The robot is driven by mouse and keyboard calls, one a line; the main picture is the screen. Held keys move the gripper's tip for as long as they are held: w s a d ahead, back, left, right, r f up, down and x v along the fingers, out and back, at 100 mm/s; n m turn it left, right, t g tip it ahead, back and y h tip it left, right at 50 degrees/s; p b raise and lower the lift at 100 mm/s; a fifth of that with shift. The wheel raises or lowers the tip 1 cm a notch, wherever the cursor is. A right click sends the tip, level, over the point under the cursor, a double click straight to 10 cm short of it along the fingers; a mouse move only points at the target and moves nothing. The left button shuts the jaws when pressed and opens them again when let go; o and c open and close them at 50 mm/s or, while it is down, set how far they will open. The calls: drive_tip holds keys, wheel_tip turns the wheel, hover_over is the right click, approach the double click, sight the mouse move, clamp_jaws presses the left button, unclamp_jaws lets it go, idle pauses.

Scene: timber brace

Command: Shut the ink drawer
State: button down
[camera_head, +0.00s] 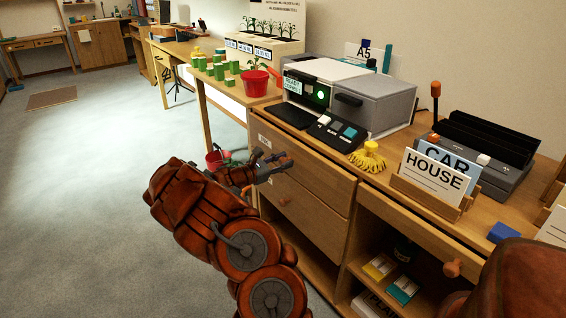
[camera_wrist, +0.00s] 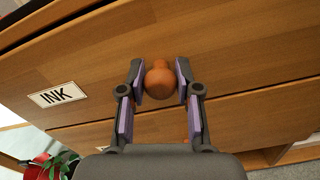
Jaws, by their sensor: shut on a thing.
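The ink drawer (camera_head: 312,177) is the top wooden drawer in the desk, under the printer. Its front (camera_wrist: 225,50) fills much of the wrist view, with a white "INK" label (camera_wrist: 57,95) at left. My gripper (camera_head: 281,162) is at this drawer front in the head view. In the wrist view my gripper (camera_wrist: 160,79) has its two fingers closed on either side of the round orange-brown knob (camera_wrist: 161,80). The knob is mostly hidden by my fingers in the head view. I cannot tell exactly how far out the drawer stands.
A second drawer with a knob (camera_head: 284,201) is just below. On the desktop stand a printer (camera_head: 375,100), a red pot (camera_head: 254,83) and a "HOUSE" card (camera_head: 435,178). Another red pot (camera_wrist: 38,170) is on the floor beyond the desk. Open floor (camera_head: 90,180) lies left.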

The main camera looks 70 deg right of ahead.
drive_tip(key=shift+s+d, duration=0.15)
drive_tip(key=c, duration=0.8)
unclamp_jaws()
drive_tip(key=shift+w+a, duration=0.35)
drive_tip(key=shift+a, duration=0.05)
drive_tip(key=v, duration=1.1)
drive_tip(key=shift+a, duration=0.1)
drive_tip(key=shift+r, duration=0.1)
